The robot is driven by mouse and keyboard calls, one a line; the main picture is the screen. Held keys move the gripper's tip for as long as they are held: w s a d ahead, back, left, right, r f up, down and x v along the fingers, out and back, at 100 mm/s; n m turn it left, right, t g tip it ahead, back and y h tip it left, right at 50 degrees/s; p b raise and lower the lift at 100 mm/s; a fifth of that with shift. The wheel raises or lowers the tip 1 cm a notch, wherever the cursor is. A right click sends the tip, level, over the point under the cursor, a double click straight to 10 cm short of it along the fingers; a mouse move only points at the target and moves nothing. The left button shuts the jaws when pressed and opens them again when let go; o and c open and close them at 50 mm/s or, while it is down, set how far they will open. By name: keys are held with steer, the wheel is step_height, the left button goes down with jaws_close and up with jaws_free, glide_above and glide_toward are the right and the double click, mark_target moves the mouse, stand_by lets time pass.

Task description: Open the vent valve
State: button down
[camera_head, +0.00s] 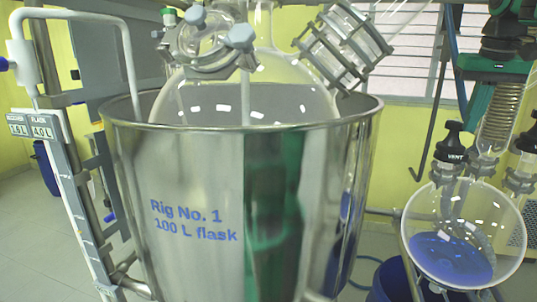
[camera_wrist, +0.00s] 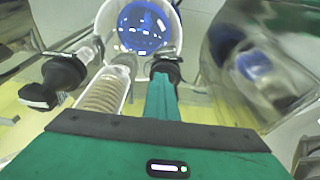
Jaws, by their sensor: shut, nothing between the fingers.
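The vent valve (camera_head: 454,148) has a black knob marked "VENT" on the left neck of a round glass flask (camera_head: 463,225) holding blue liquid. In the wrist view the black knob (camera_wrist: 166,67) shows just beyond my fingertips, partly hidden by them. My gripper (camera_head: 468,122) is green, with its fingers closed together and pointing down close beside the knob, on its right in the head view. In the wrist view my gripper (camera_wrist: 162,82) overlaps the knob's near side. I cannot tell whether they touch. Nothing is held between the fingers.
A second black-capped valve (camera_head: 526,143) stands on the flask's right neck. A coiled glass condenser (camera_head: 500,112) rises from the middle neck, close to my fingers. A large steel vessel marked "Rig No. 1" (camera_head: 195,220) fills the left and centre. A blue drum (camera_head: 390,282) stands low.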

steer(key=w+v, duration=0.1)
steer(key=v, duration=0.5)
steer(key=shift+w+d+r, duration=0.15)
steer(key=shift+d+r, duration=0.1)
steer(key=shift+r, duration=0.05)
steer(key=shift+a, duration=0.1)
steer(key=shift+w+a+f, duration=0.1)
steer(key=shift+a+f, duration=0.35)
steer(key=shift+f, duration=0.35)
steer(key=shift+w+a+f, duration=0.15)
steer(key=shift+a+f, duration=0.3)
steer(key=shift+f, duration=0.35)
steer(key=shift+w+a+f, duration=0.1)
steer(key=shift+a+f, duration=0.35)
steer(key=shift+f, duration=0.3)
steer(key=shift+d+f, duration=0.1)
steer(key=shift+f, duration=0.25)
steer(key=shift+s+d+f, duration=0.1)
steer(key=shift+d+f, duration=0.05)
steer(key=shift+f, duration=0.15)
